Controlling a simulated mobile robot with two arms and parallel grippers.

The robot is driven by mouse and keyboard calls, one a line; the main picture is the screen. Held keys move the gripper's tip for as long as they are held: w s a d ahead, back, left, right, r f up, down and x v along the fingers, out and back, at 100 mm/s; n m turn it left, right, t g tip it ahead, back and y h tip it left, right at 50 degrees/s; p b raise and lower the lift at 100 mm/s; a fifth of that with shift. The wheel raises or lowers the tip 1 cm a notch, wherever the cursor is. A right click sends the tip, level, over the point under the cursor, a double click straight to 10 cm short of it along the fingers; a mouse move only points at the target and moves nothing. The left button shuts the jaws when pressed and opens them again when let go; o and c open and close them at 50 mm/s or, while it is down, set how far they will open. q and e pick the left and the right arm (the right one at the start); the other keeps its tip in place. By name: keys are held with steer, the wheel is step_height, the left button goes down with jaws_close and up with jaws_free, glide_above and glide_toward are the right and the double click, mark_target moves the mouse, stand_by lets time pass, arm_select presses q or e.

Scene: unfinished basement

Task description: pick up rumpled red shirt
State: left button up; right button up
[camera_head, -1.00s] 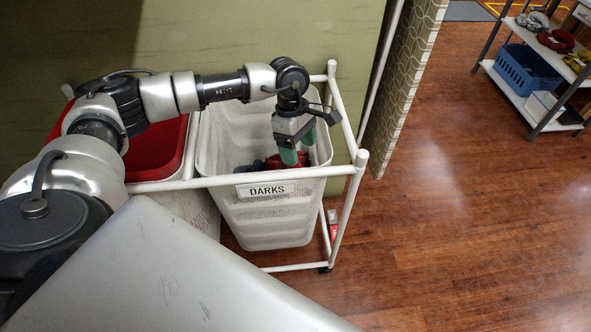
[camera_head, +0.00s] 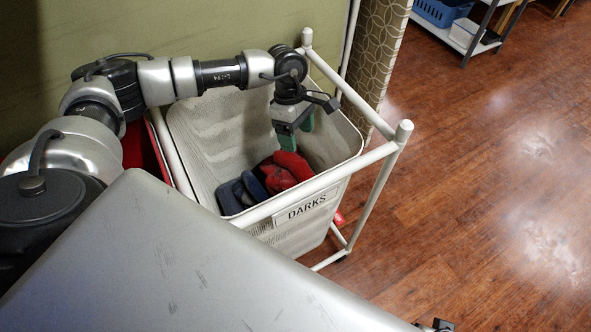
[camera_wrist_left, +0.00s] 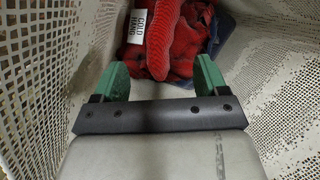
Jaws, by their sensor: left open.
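The rumpled red shirt (camera_head: 286,170) lies inside the white bin (camera_head: 208,135) labelled DARKS, beside and partly over dark blue cloth (camera_head: 240,192). In the left wrist view the red shirt (camera_wrist_left: 178,38) lies beyond the fingertips, with a white tag reading COLD HANG on it. My left gripper (camera_head: 296,140) is open and empty, with green fingers pointing down into the bin just behind the shirt. In the wrist view the left gripper (camera_wrist_left: 161,75) has its fingers spread to either side of the shirt's near end. Whether they touch it I cannot tell.
White tube rails (camera_head: 375,155) frame the bin. A red bin (camera_head: 142,150) stands to its left, partly behind my arm. A patterned wall edge (camera_head: 378,50) is behind right. A shelf with a blue basket (camera_head: 440,12) is far right. The wooden floor on the right is clear.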

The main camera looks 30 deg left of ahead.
mark_target(302, 162)
arm_select(q)
steer(key=x, duration=0.2)
steer(key=shift+d+f, duration=0.2)
steer(key=shift+f, duration=0.15)
steer(key=shift+b+x, duration=0.5)
steer(key=shift+x, duration=2.35)
steer(key=shift+w+a, duration=0.1)
steer(key=shift+a, duration=0.05)
jaws_close()
arm_select(e)
steer(key=v, duration=0.2)
steer(key=w+v, duration=0.1)
steer(key=v, duration=0.1)
steer(key=shift+s+r, duration=0.1)
steer(key=shift+r, duration=0.15)
